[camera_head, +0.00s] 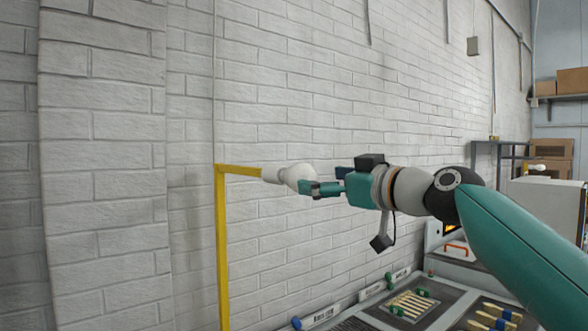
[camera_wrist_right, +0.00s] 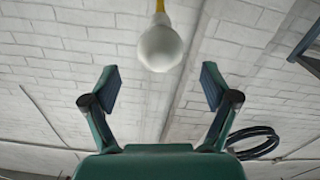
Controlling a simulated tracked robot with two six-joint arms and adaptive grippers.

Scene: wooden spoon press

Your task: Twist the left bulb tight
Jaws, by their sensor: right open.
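The left bulb (camera_head: 299,175) is white and round. It sits in a pale socket (camera_head: 272,175) at the end of a yellow bracket (camera_head: 222,240) in front of the brick wall. My right gripper (camera_head: 325,184) is open beside the bulb's rounded end, coming from the right. In the right wrist view the bulb (camera_wrist_right: 160,48) is centred sideways between the two spread fingers (camera_wrist_right: 158,82) and appears just beyond their tips. Nothing is between the fingers, and I see no clear contact with the bulb. My left gripper is not in view.
A bench panel (camera_head: 440,308) with a tray of wooden spoons (camera_head: 411,304) and green parts lies below my right arm. A light machine box (camera_head: 549,208) and shelved cardboard boxes (camera_head: 572,80) stand at the right. A black cable loop (camera_wrist_right: 254,143) shows in the wrist view.

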